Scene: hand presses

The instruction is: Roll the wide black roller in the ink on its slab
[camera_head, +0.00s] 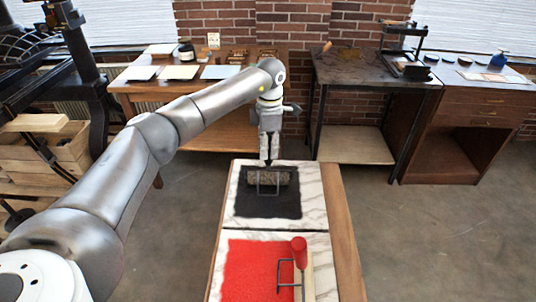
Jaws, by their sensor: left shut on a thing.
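My left gripper (268,165) points down over the far marble slab (314,192) and is shut on the wide black roller (262,178). The roller's handle is hidden in the gripper. Its cylinder lies across the far part of the black ink patch (268,206), and its wire frame shows on the near side. The roller looks dark grey with a speckled surface. It seems to touch the ink, though the exact contact is hard to tell. My right gripper is not in view.
A nearer marble slab (322,262) carries red ink (252,270) and a red-handled roller (299,252). Both slabs stand on a wooden table (344,240). Behind are a desk with paper sheets (180,72), a dark metal-topped table (355,68) and a wooden cabinet (478,100). Open floor lies on both sides.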

